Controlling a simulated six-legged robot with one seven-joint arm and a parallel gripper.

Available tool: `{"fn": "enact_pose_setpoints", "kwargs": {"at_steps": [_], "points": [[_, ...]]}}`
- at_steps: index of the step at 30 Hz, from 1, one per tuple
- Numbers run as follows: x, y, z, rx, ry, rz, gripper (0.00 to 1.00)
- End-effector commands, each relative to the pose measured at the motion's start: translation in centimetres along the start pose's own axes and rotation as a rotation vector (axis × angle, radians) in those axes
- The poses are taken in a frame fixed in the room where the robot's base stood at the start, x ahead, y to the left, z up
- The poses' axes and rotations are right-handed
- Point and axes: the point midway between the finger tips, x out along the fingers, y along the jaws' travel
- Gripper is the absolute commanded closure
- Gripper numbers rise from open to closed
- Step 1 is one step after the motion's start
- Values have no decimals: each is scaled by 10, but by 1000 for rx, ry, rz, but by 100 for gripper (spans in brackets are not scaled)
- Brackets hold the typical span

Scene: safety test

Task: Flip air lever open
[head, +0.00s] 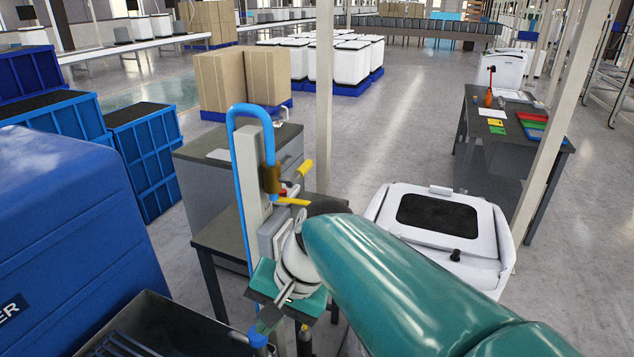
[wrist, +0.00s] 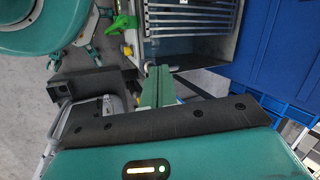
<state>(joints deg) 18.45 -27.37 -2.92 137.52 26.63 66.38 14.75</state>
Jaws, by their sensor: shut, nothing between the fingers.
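In the head view a yellow lever (head: 293,202) sticks out to the right, roughly level, by the lower end of a blue pipe (head: 233,145) with a brass-coloured fitting (head: 269,178). A second yellow handle (head: 304,168) shows just behind it; I cannot tell which is the air lever. My teal arm reaches in from the lower right and ends close below the levers. My gripper (wrist: 158,80) is shut and empty in the wrist view, its teal fingers close together. A bright green part (wrist: 122,22) lies beyond its tips to the left. Neither yellow lever is clearly visible there.
A slatted dark bin (head: 125,340) and a large blue machine (head: 70,230) stand at the left. The bin (wrist: 190,50) lies just beyond my fingers in the wrist view. A pale post (head: 324,100) rises behind the pipe. A white container (head: 480,265) stands at the right.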

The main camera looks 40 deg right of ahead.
Motion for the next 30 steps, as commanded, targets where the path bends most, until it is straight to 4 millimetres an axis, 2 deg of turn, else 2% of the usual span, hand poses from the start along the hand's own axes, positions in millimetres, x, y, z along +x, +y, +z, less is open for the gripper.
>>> {"fn": "enact_pose_setpoints", "kwargs": {"at_steps": [1,3,5,8,12,15,18,21,30], "points": [[-2,2,-14,182,-67,-65,100],[-10,-1,-32,419,-165,-176,100],[-21,-1,-52,613,-247,-285,100],[-46,6,-93,907,-379,-487,100],[-93,38,-154,1213,-543,-796,100],[-122,67,-184,1336,-625,-980,100],[-141,88,-200,1392,-675,-1097,100],[-149,97,-206,1410,-695,-1144,100],[-150,96,-206,1409,-696,-1147,100]]}}
